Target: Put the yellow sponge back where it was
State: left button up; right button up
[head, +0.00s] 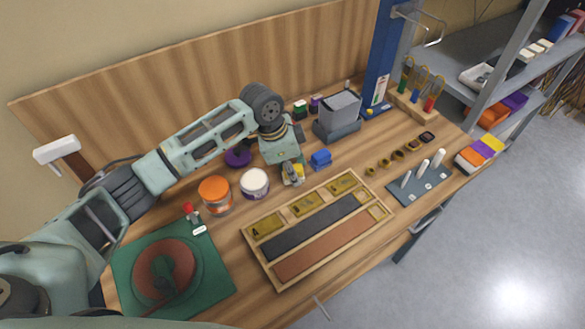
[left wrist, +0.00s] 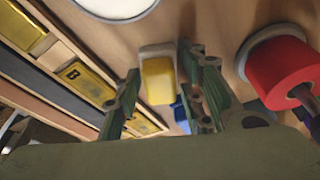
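The yellow sponge (left wrist: 158,82) shows between the two fingers of my left gripper (left wrist: 160,95) in the left wrist view, with a pale frame or holder around its upper end. In the head view the yellow sponge (head: 299,171) is partly hidden by my left gripper (head: 292,175), which points down at the table beside the blue block (head: 320,159). The left fingers are apart, one on each side of the sponge. A narrow gap seems to show on each side, and contact is hard to judge. My right gripper is not in view.
A wooden tray (head: 262,263) with brass-coloured labelled plates lies in front. A white jar (head: 255,183) and an orange jar (head: 215,194) stand left. A red round object (left wrist: 283,73) on a grey base is close to the right finger in the wrist view. A grey bin (head: 339,109) stands behind.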

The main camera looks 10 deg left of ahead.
pick_arm(q)
jog(key=shift+o, duration=0.9)
jog(key=b+v, duration=0.2)
jog(key=v, duration=1)
jog(key=shift+d, duration=0.1)
